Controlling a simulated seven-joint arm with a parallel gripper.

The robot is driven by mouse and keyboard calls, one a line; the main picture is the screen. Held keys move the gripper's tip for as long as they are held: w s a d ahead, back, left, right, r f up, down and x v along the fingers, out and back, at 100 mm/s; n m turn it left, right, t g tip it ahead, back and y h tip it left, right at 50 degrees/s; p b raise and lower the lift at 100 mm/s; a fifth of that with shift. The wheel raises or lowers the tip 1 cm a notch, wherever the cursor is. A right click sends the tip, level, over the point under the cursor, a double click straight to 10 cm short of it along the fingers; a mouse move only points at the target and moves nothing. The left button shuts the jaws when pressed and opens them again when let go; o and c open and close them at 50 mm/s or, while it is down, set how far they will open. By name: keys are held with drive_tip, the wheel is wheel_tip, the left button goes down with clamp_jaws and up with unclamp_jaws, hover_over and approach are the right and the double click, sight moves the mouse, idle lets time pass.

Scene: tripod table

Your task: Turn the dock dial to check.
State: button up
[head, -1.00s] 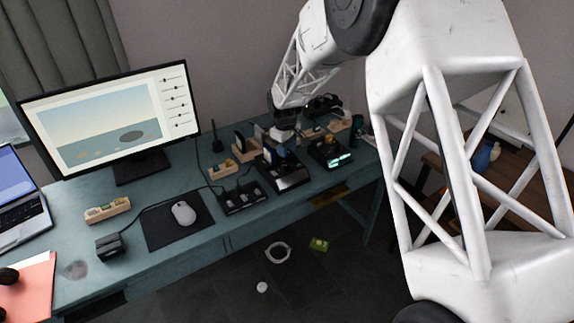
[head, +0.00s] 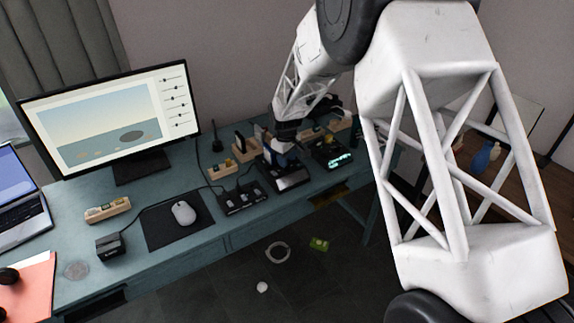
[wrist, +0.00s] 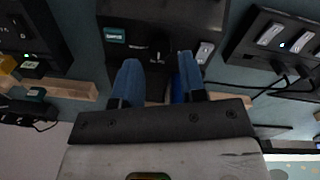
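A black dock (wrist: 170,15) lies beyond my fingertips in the wrist view. It bears a teal label (wrist: 115,35), a pale switch (wrist: 205,52) and a small dark part with a light mark (wrist: 158,47), possibly the dial. The dock also shows in the head view (head: 292,180), partly hidden by my wrist. My gripper (wrist: 158,68) has two blue fingers with a clear gap between them and holds nothing that I can make out. Its tips are close over the dock; contact cannot be told. In the head view my gripper (head: 280,158) is small and largely hidden.
A black device with a lit teal display (head: 338,158) stands to the dock's right. A switch box (head: 242,197) stands to its left. Wooden blocks (head: 222,170) are close behind. A monitor (head: 105,115) and mouse (head: 183,212) are further left.

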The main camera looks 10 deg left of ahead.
drive_tip(key=shift+f, duration=1.6)
drive_tip(key=c, duration=0.6)
